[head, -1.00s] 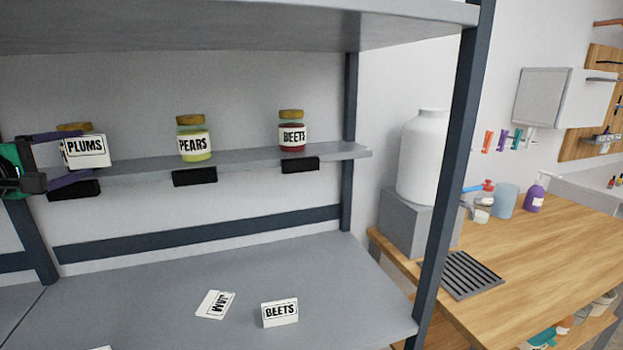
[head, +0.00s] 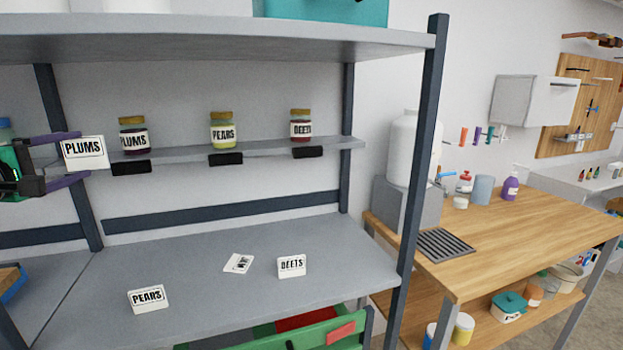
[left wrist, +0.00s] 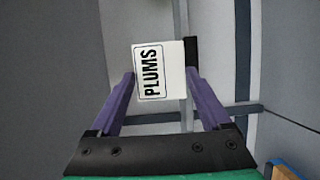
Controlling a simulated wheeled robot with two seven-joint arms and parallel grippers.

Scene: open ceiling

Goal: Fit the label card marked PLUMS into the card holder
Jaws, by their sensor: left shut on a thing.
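The white PLUMS label card (head: 84,152) is held upright by my left gripper (head: 80,155), whose purple fingers are shut on it. In the left wrist view, the card (left wrist: 152,70) sits between the fingertips, its lettering running sideways. The jar marked PLUMS (head: 133,137) stands on the narrow shelf, right of the card. Below it, a black card holder (head: 131,167) is on the shelf's front edge, apart from the card in the head view. A black piece (left wrist: 191,52) shows partly behind the card in the left wrist view. My right gripper is not seen.
Jars marked PEARS (head: 223,131) and BEETS (head: 301,126) stand farther right above black holders (head: 226,160) and (head: 308,152). On the lower shelf (head: 210,285) lie a PEARS card (head: 148,298), a BEETS card (head: 291,265) and a flat card (head: 239,263).

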